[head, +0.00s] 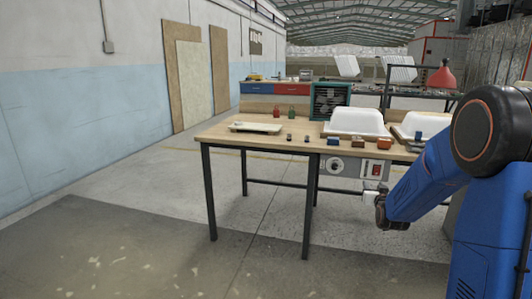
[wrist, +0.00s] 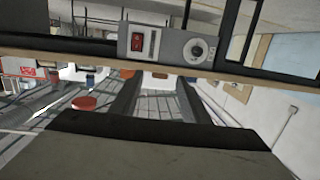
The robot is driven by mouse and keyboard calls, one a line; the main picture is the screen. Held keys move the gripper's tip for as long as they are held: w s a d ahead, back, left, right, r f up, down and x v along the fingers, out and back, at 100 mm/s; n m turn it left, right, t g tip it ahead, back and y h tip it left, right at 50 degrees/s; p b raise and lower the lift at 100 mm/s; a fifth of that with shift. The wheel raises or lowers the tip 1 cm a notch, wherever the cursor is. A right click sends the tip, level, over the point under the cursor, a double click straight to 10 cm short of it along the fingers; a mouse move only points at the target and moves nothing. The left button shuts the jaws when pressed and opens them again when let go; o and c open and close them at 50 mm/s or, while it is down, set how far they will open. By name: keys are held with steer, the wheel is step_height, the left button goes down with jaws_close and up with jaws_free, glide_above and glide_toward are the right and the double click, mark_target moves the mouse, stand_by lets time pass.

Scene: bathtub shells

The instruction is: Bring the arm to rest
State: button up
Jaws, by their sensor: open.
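My blue arm reaches down and to the left from the right side of the head view. My gripper (head: 387,215) is at its lower end, in front of the workbench and below the level of its top. In the wrist view, which looks upside down, the two dark fingers of my gripper (wrist: 158,88) stand apart with nothing held between them. The wooden workbench (head: 225,136) is beyond the gripper; its front edge (wrist: 60,67) crosses the wrist view.
A control panel (head: 352,167) with a red switch hangs under the bench top. White tub shells (head: 355,122), a pale tray (head: 256,127) and several small blocks sit on the bench. A blue and white wall (head: 90,95) stands at left. The floor (head: 150,240) before the bench is clear.

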steer(key=s+a+r+g+y, duration=0.1)
steer(key=s+a+r+g, duration=0.3)
steer(key=s, duration=0.6)
steer(key=s+a+f+g, duration=0.1)
steer(key=s+a+g, duration=0.1)
steer(key=s, duration=1.2)
steer(key=s+a+f+n+g+y, duration=0.1)
steer(key=s+a+g, duration=0.2)
steer(key=s, duration=1.1)
steer(key=s+a+f+n+g+y, duration=0.1)
steer(key=s+a, duration=0.4)
steer(key=s, duration=1)
steer(key=shift+a+f+g, duration=0.2)
steer(key=shift+f+g, duration=0.05)
steer(key=shift+g, duration=0.45)
